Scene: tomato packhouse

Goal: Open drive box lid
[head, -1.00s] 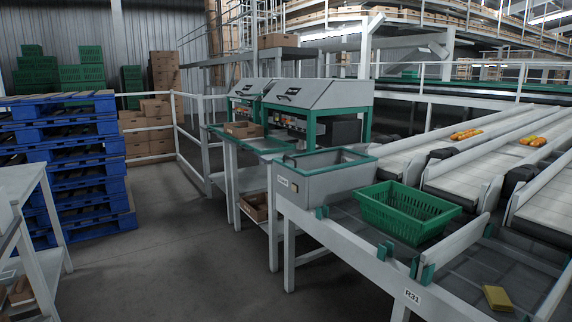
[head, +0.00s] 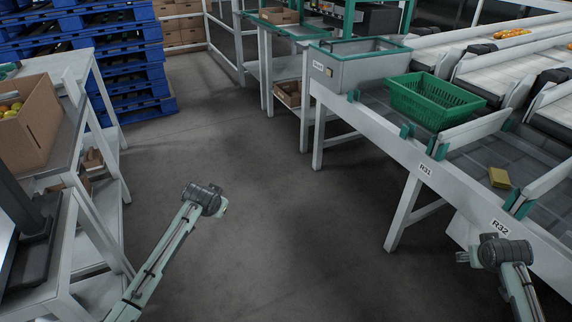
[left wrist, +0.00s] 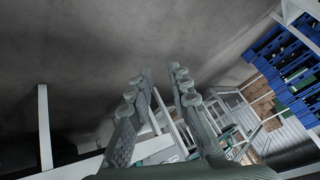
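I cannot make out for certain which thing is the drive box or its lid. A grey metal box with a teal rim (head: 360,70) stands at the head of the sorting line in the head view, with a small label on its front. It looks open at the top. My left gripper (left wrist: 162,72) shows in the left wrist view with its fingers apart and nothing between them. In the head view my left arm reaches up over the bare floor, well short of the line.
A green crate (head: 434,101) and a yellow block (head: 499,177) lie on the line. A white table (head: 66,150) with a cardboard box of fruit (head: 28,128) stands at left, near blue pallets (head: 110,60). The floor (head: 260,200) between is clear.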

